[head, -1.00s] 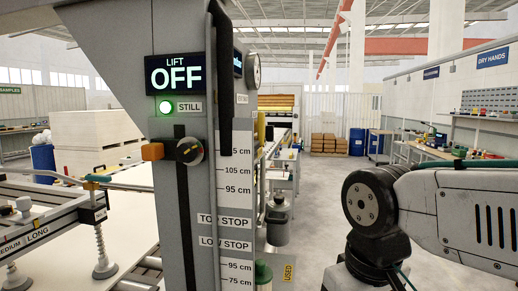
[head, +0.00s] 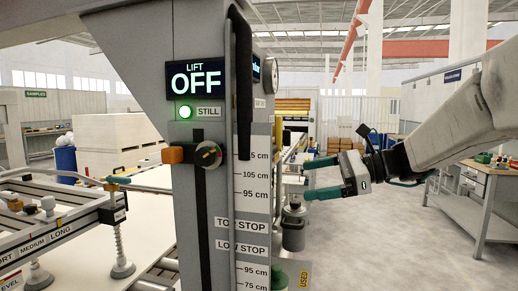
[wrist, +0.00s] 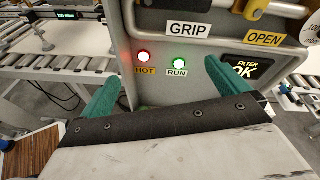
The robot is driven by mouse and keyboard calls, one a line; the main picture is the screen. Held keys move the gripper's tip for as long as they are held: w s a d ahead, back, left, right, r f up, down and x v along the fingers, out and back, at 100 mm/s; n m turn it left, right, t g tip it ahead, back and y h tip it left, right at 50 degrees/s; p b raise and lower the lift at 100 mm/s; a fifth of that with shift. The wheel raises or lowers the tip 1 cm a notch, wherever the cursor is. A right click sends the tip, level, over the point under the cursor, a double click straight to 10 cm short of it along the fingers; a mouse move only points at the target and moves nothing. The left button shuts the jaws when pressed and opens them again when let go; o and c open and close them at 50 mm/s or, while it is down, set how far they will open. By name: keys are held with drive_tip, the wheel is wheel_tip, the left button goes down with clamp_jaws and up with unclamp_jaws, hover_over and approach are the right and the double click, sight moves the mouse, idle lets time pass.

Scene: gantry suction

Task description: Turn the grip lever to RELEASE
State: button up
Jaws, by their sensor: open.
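My gripper (head: 308,180) is open, its two teal fingers pointing left toward the right side of the grey column (head: 215,215). In the wrist view its fingers (wrist: 160,82) are spread before a grey panel with a GRIP label (wrist: 188,28), and nothing shows between them. A metal and yellow part (wrist: 258,8) is cut off by the top edge above that label; I cannot tell whether it is the grip lever. An OPEN label (wrist: 263,40) is beside it. No RELEASE mark is readable.
The panel has a lit red HOT lamp (wrist: 144,56), a green RUN lamp (wrist: 179,63) and a FILTER OK display (wrist: 245,73). The column's LIFT display (head: 194,77) reads OFF. A suction frame (head: 60,225) stands left.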

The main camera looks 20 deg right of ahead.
sight(275, 147)
wheel_tip(275, 147, up, 6)
drive_tip(key=w+m+t+y, duration=0.2)
drive_tip(key=m, duration=0.1)
drive_tip(key=shift+m, duration=0.3)
drive_tip(key=x, duration=0.7)
drive_tip(key=shift+a+r, duration=0.1)
drive_tip(key=shift+a, duration=0.15)
drive_tip(key=c, duration=1.1)
drive_tip(key=shift+d, duration=0.15)
drive_tip(key=shift+c, duration=0.2)
